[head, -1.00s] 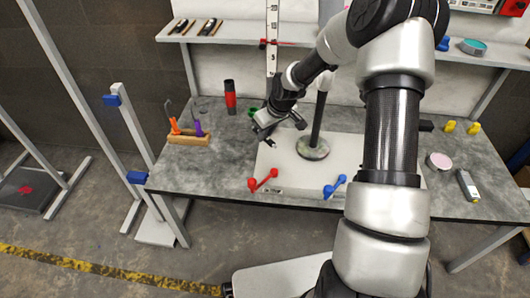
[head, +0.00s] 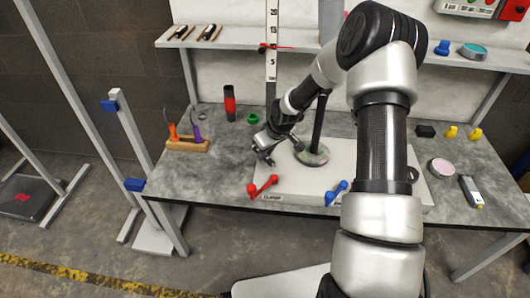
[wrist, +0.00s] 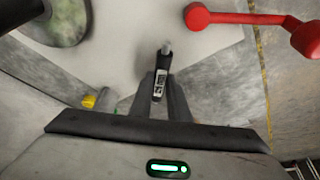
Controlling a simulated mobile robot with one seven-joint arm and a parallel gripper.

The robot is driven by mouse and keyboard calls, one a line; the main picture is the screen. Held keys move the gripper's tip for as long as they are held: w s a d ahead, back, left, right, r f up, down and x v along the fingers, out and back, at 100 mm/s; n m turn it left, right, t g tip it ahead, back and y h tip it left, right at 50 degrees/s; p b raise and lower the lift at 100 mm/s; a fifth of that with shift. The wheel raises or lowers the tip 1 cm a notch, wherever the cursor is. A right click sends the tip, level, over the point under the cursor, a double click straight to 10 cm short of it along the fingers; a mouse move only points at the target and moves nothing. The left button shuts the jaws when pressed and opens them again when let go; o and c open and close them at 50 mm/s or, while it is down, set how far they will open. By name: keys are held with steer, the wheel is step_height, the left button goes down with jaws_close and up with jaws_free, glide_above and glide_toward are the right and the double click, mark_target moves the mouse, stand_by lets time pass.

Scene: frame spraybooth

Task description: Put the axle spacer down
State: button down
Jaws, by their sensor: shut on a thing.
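My gripper (head: 264,158) is over the left part of the pale raised plate (head: 290,190) on the bench, behind the red double-knobbed handle. In the wrist view, my gripper (wrist: 160,98) is shut on a small, dark, narrow piece with a white printed label and a grey tip, which I take for the axle spacer (wrist: 160,83). The fingers hide its sides. The pale plate lies beneath it. I cannot tell whether the piece touches the plate.
The red handle (head: 262,187) is close by; it also shows in the wrist view (wrist: 250,18). A blue handle (head: 336,193) is farther right. A dark post on a round base (head: 312,156) stands beside my wrist. A wooden tool holder (head: 187,145) and a red-black cylinder (head: 230,103) stand left.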

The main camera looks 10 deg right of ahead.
steer(key=c, duration=1.7)
jaws_free()
steer(key=shift+f, duration=0.15)
